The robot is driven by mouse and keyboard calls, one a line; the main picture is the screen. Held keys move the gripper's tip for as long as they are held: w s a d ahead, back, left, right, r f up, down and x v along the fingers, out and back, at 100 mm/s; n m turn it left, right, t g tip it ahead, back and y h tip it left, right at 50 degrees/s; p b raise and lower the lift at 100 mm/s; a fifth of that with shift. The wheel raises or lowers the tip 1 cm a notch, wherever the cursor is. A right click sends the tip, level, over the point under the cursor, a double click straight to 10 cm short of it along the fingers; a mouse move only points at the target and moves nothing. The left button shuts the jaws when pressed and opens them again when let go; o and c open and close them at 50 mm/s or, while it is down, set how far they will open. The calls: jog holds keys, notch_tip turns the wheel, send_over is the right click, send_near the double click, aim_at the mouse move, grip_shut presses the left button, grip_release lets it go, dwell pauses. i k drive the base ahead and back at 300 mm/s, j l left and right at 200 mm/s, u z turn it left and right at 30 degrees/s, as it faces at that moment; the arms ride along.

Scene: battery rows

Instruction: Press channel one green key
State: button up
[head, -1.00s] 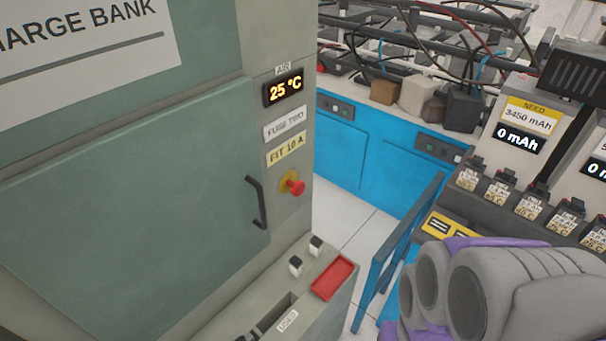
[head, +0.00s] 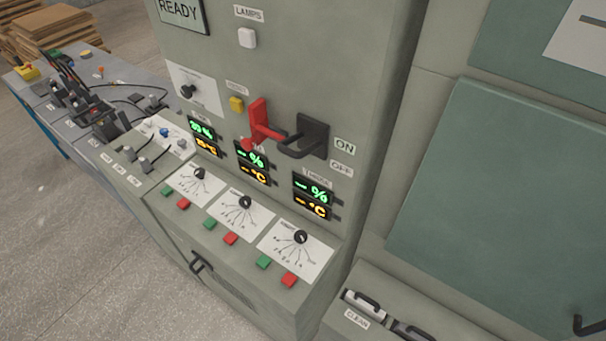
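A grey-green control cabinet (head: 385,90) fills the middle of the view. Its sloping desk carries three white dial plates in a row, each with a green and a red key in front. The leftmost green key (head: 166,190) sits beside its red key (head: 183,204), below the left dial (head: 199,173). The left display (head: 203,128) above shows lit figures; the middle and right displays show dashes. The middle green key (head: 209,223) and right green key (head: 263,262) are further right. My gripper is out of view.
A red lever (head: 259,121) and a black handle (head: 308,138) stick out above the displays. A grey bench (head: 85,125) with cables and clamps stands at left. A low ledge with a black handle and CLEAN label (head: 356,319) is at lower right. The floor (head: 70,250) at lower left is clear.

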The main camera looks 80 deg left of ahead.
aim_at(168, 191)
jog(key=u, duration=3.05)
